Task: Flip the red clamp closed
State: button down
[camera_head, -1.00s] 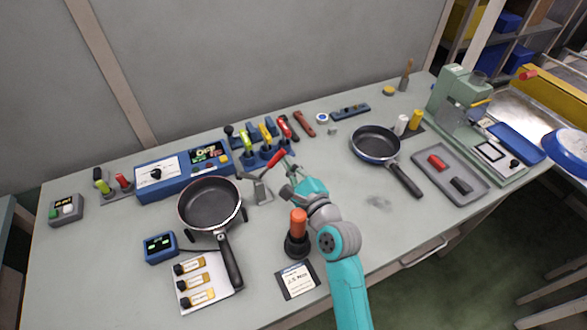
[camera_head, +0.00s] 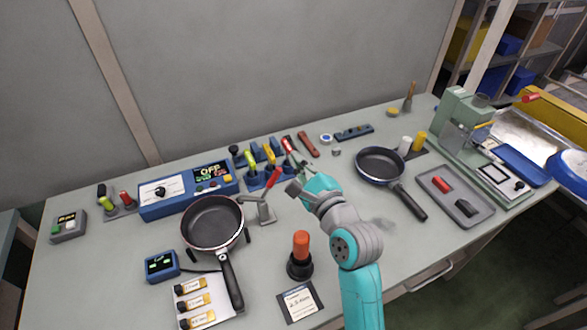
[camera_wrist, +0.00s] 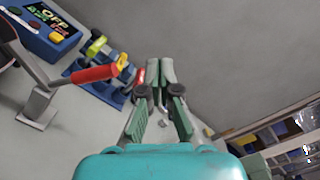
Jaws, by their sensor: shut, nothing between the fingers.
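The red clamp (camera_head: 265,209) stands on the table right of the left pan, with a grey metal base and a red-gripped lever (camera_head: 273,178) slanting up to the right. In the wrist view its red handle (camera_wrist: 88,74) lies left of my fingers, and its metal foot (camera_wrist: 38,108) is at the lower left. My gripper (camera_head: 294,178) is shut and empty, just right of the red handle; in the wrist view the fingers (camera_wrist: 160,72) are together. The handle and fingers look apart.
The left pan (camera_head: 212,222) sits left of the clamp. A blue rack of coloured-handled tools (camera_head: 255,180) stands behind it. An orange-topped knob (camera_head: 301,245) stands in front. A blue control box (camera_head: 188,196) shows "OFF". The second pan (camera_head: 380,164) is to the right.

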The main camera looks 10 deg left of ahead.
jog(key=s+d+f+n, duration=0.4)
jog(key=s+d+f, duration=0.2)
jog(key=d+f, duration=0.15)
jog(key=w+a+r, duration=0.2)
jog(key=w+a, duration=0.4)
jog(key=a, duration=0.2)
jog(key=shift+w+a, duration=0.2)
jog(key=shift+a, duration=0.2)
jog(key=shift+r, duration=0.1)
jog(key=shift+s+a+r+n, duration=0.3)
jog(key=shift+a+r+n, duration=0.1)
jog(key=shift+n, duration=0.5)
